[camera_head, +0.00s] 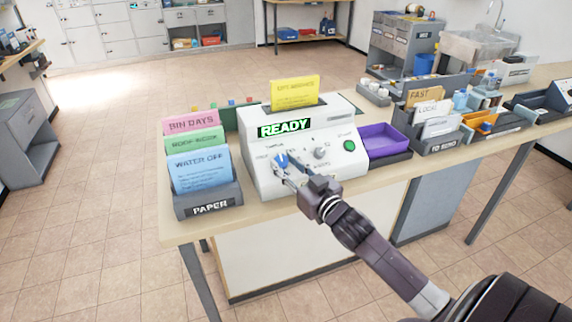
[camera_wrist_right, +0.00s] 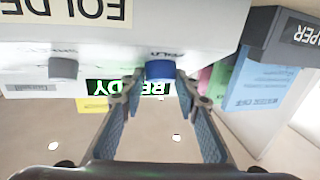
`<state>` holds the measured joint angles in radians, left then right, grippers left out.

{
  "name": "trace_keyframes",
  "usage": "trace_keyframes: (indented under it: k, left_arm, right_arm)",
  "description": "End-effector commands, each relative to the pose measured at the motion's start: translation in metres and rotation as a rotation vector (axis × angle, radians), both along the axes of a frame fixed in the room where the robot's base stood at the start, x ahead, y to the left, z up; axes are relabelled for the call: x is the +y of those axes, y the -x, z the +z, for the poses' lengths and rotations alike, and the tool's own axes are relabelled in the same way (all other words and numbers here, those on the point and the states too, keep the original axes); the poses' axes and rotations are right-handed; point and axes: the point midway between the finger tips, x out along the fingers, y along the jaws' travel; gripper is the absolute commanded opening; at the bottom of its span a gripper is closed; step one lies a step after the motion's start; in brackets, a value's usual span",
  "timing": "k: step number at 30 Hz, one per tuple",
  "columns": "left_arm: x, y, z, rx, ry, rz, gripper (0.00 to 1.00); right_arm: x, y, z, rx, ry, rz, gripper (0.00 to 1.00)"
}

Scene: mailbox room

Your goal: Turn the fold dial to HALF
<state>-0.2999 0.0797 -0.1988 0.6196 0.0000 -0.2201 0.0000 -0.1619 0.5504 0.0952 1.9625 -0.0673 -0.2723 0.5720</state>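The folding machine (camera_head: 262,185) is a white box with a lit READY display (camera_head: 285,127) and a yellow sheet standing in its top. A blue dial (camera_head: 281,161) is on its sloped front, with small labels around it too blurred to read. My right gripper (camera_head: 284,168) reaches the dial from the front. In the right wrist view, upside down, its two fingertips (camera_wrist_right: 159,88) stand on either side of the blue dial (camera_wrist_right: 160,71), with what look like narrow gaps. The dial's setting cannot be read. My left gripper is not in view.
A grey knob (camera_head: 321,152) and a green button (camera_head: 349,146) are right of the dial. A PAPER rack (camera_head: 209,205) with coloured sheets stands left of the machine. A purple tray (camera_head: 387,140) and a TO SEND rack (camera_head: 437,143) are to the right.

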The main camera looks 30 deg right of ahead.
Motion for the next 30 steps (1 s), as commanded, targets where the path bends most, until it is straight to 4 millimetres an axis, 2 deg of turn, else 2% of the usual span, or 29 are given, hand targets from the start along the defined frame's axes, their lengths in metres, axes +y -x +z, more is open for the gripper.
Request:
trace_keyframes:
  k: [1,6,17,24,30]
  left_arm:
    - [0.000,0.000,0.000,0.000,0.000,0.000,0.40]
    - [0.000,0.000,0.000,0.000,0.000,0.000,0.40]
    - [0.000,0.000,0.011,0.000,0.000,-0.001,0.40]
    - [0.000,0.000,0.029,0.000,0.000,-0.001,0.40]
    - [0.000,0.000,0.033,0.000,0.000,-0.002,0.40]
  right_arm:
    - [0.000,0.000,0.000,0.000,0.000,0.001,0.21]
    - [0.001,0.000,0.000,0.000,-0.001,0.001,0.05]
    - [-0.002,0.000,0.002,0.013,0.046,0.063,0.05]
    - [-0.006,0.000,0.004,0.038,0.144,0.205,0.05]
    - [-0.010,-0.002,0.004,0.061,0.242,0.353,0.05]
